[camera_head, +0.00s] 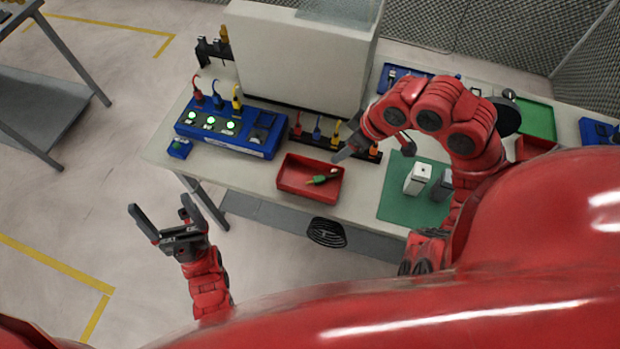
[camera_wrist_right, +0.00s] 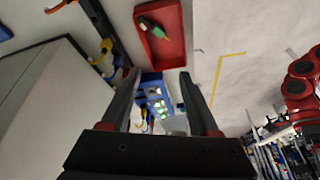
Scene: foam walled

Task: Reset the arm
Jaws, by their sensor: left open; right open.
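My left gripper (camera_head: 166,222) is open and empty in the head view, held over the floor to the left of the workbench (camera_head: 245,205). My right arm (camera_head: 435,115) reaches across the bench, bent at the elbow. My right gripper (camera_head: 345,152) is near the red tray (camera_head: 299,190); its fingers are partly hidden there by its own arm. In the right wrist view my right gripper (camera_wrist_right: 160,85) has its two fingers spread wide with nothing between them. The red tray (camera_wrist_right: 176,62) shows above the fingers, with a green screwdriver-like object (camera_wrist_right: 152,27) lying in it.
A blue box with lit green indicators (camera_head: 230,130) and cables stands on the bench's left. A big white cabinet (camera_head: 300,55) stands behind. A green mat (camera_head: 398,200) with a white block (camera_head: 418,178) lies to the right. Floor around my left gripper is clear.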

